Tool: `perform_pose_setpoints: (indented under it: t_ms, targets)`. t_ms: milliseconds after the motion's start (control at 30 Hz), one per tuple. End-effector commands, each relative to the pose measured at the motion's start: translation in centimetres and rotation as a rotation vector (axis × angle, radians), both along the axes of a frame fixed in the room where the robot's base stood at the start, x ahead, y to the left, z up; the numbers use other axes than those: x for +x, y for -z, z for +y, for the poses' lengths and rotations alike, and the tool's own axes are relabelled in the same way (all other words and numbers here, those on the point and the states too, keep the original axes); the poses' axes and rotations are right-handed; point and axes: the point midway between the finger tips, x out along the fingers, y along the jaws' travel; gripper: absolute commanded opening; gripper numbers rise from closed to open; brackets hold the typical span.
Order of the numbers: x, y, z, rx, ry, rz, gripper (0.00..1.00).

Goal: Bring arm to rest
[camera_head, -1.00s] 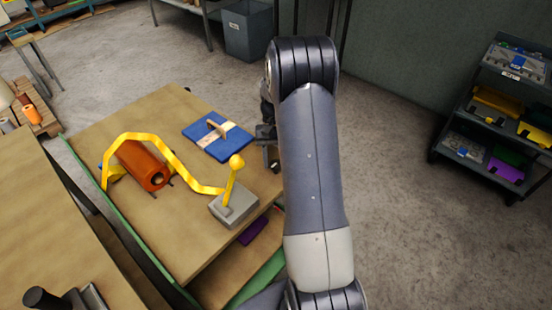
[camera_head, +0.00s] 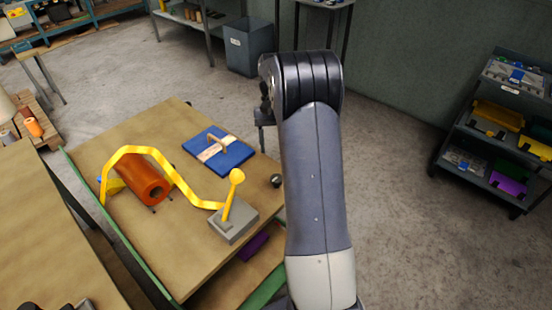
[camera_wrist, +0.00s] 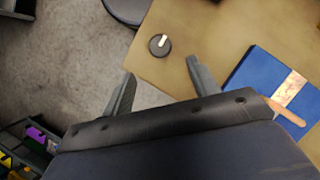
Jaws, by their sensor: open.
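My arm rises through the middle of the head view, and its upper links hide most of the gripper there. In the wrist view my gripper (camera_wrist: 160,88) is open with nothing between its fingers. It hangs over the table edge, with floor under the left finger and table top by the right one. A dark round knob (camera_wrist: 159,44) with a light bar lies on the table beyond the fingertips. It also shows in the head view (camera_head: 276,181), at the table's right corner. A blue block with a pale strip and wooden handle (camera_head: 233,155) lies on the table.
The table (camera_head: 120,240) also bears an orange roll (camera_head: 137,177), a wavy yellow strip (camera_head: 185,185) and a grey box with a yellow lever (camera_head: 233,222). A shelf cart (camera_head: 497,130) stands at right, a grey bin (camera_head: 248,48) at the back. Floor between is clear.

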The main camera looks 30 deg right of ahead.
Motion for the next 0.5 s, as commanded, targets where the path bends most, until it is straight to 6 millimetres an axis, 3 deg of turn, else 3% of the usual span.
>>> perform_pose_setpoints:
  t_ms: [200, 500]
  targets:
    - [0.38, -1.13, -0.18, 0.000, 0.000, 0.001, 0.57]
    - [0.38, -1.13, -0.17, 0.000, 0.000, 0.001, 0.57]
